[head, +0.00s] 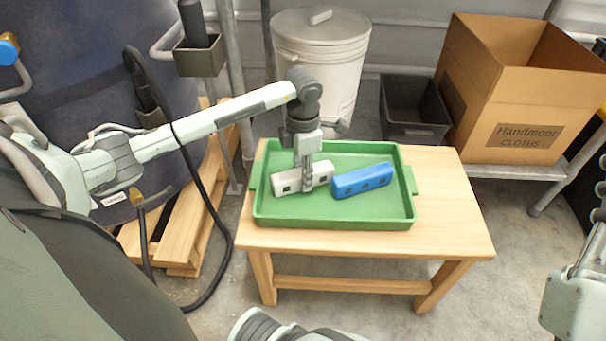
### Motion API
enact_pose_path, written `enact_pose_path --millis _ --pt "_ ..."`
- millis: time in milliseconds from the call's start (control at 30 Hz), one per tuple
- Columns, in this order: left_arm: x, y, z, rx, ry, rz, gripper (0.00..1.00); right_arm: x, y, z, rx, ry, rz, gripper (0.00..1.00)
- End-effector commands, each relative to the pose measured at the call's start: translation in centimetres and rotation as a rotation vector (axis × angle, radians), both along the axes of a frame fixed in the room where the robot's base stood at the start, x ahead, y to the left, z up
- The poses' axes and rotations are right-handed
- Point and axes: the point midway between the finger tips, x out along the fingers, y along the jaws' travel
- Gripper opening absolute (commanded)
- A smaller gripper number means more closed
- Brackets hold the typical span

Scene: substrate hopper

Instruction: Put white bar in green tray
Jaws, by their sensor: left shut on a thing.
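The green tray (335,223) sits on a small wooden table. The white bar (287,184) is inside the tray's outline on the left side, with dark square marks on its face. My left gripper (308,186) points down over the tray and is shut on the white bar near its right part. The fingers hide part of the bar. I cannot tell whether the bar touches the tray floor. A blue bar (362,181) lies in the tray just right of the white bar. My right gripper is not in view; only part of my right arm shows at the right edge.
The wooden table (455,215) has bare top to the right of the tray. Behind it stand a white lidded bin (325,60), a black crate (412,105) and a cardboard box (520,95). A dark blue drum (85,90) on a pallet (180,235) stands left.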

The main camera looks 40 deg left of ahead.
Motion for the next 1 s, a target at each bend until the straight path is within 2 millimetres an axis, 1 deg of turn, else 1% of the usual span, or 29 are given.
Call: enact_pose_path --millis 100,233,267,400,433,767,867,967,1000 --pt "0.1 0.0 0.2 0.000 -0.002 0.000 0.00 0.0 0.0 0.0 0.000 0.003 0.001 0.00" --pt "0.1 0.0 -0.1 0.000 -0.002 0.000 0.00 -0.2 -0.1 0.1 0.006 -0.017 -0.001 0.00" --pt "0.0 0.0 -0.2 0.000 -0.001 0.001 0.31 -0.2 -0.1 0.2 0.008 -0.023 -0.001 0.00" --pt "0.0 0.0 -0.1 -0.001 -0.001 0.001 0.49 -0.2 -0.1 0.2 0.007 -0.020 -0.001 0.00" --pt "0.0 0.0 -0.1 -0.001 -0.001 0.001 0.51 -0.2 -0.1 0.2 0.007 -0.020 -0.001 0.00" --pt "0.0 0.0 0.2 -0.001 -0.001 0.000 0.51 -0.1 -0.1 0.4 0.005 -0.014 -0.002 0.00" --pt "0.1 0.1 1.2 0.001 -0.003 0.001 0.51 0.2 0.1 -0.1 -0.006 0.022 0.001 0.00" --pt "0.1 0.1 3.1 0.001 -0.006 0.000 0.51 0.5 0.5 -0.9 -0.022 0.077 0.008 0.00" --pt "0.2 0.1 4.1 0.001 -0.006 0.000 0.51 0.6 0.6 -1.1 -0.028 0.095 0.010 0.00"
